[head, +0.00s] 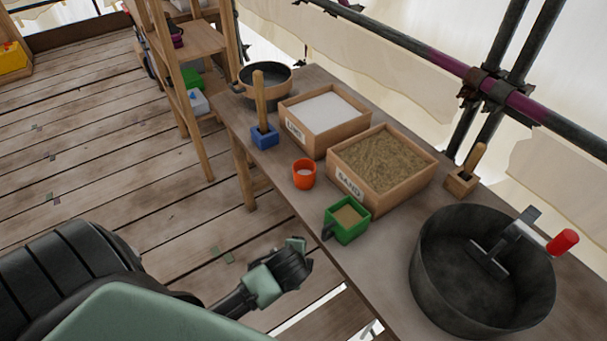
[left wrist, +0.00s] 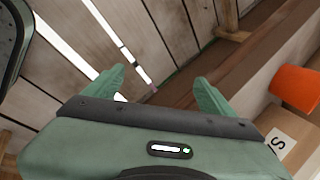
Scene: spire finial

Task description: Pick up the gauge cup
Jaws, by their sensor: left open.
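Two cups stand on the bench, and I cannot tell which one is the gauge cup. A small round orange cup (head: 304,173) with pale contents stands before the lime box. A square green cup (head: 347,220) with a dark handle on its left side holds sand. The orange cup also shows at the right edge of the left wrist view (left wrist: 295,88). My left gripper (head: 297,246) is to the left of the green cup, off the bench's near edge. Its two fingers (left wrist: 160,85) are spread and empty, with floor boards behind them. My right gripper is not in view.
A lime box (head: 291,128) and a sand box (head: 430,186) sit behind the cups on the bench. A blue holder (head: 265,136) with a wooden handle stands at left. A large dark tub (head: 425,285) with a red-handled tool stands at right.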

